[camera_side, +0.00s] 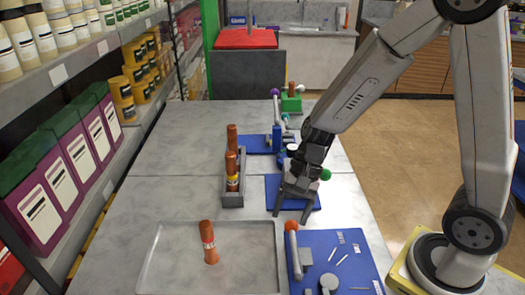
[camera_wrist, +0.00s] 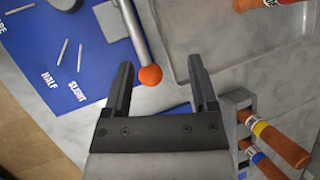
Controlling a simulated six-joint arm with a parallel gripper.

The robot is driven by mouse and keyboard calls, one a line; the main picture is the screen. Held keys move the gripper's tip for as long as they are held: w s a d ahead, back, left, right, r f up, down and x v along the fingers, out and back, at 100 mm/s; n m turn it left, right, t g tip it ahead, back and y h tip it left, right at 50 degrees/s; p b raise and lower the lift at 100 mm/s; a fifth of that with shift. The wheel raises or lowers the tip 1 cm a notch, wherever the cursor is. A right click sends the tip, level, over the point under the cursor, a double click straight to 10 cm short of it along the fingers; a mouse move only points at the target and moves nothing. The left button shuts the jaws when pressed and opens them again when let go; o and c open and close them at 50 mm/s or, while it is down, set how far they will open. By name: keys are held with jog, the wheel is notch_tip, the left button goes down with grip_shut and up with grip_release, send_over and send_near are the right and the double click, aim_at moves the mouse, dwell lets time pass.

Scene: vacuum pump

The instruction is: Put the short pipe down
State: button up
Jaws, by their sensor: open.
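My gripper (camera_side: 292,211) points down to the right of the rack and tray. Its jaws (camera_wrist: 160,70) are open with nothing between them.
More blue mats (camera_side: 311,205) and levers line the bench's right side. Shelves of containers (camera_side: 75,150) border the left. The bench left of the rack is clear.

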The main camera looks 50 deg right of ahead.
jog(key=s+d+r+n+t+h, duration=0.1)
jog(key=d+n+t+h, duration=0.2)
jog(key=d+n+h, duration=0.3)
jog(key=d+n, duration=0.1)
jog(key=n, duration=0.3)
jog(key=shift+s+d+r+n+t, duration=0.2)
jog(key=shift+s+d+n+t, duration=0.05)
jog(key=shift+n+t, duration=0.05)
dwell(0.8)
